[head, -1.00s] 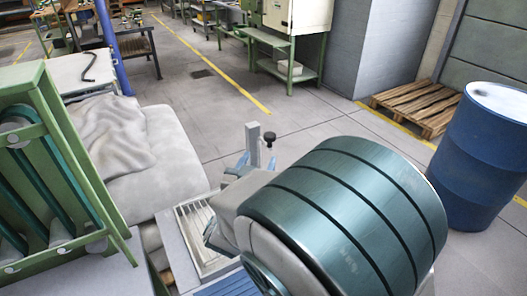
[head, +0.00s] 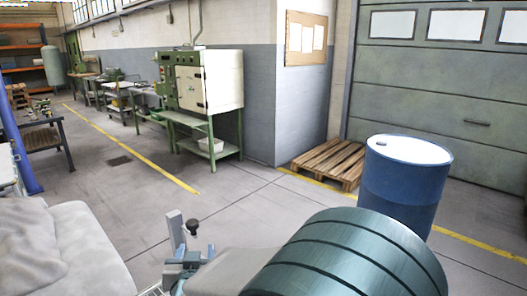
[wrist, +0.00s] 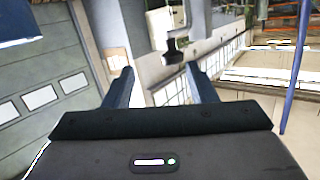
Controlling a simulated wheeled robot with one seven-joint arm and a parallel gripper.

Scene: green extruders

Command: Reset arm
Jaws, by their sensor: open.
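My gripper (wrist: 160,70) shows in the wrist view with its two blue-grey fingers spread wide apart. It is open, and nothing is held between the fingers. A small dark object (wrist: 174,50) appears beyond the gap between them; I cannot tell how far off it is. In the head view I cannot clearly make out the gripper. A large grooved teal drum (head: 350,258) fills the lower right of that view. A grey upright post (head: 175,231) with a black knob (head: 193,226) stands to its left.
A blue barrel (head: 403,190) stands behind the drum. A wooden pallet (head: 328,162) lies by the wall near the green shutter door (head: 430,95). A cloth-covered pale block (head: 80,250) is at lower left. A green-framed workbench (head: 207,135) stands farther back. The floor between is clear.

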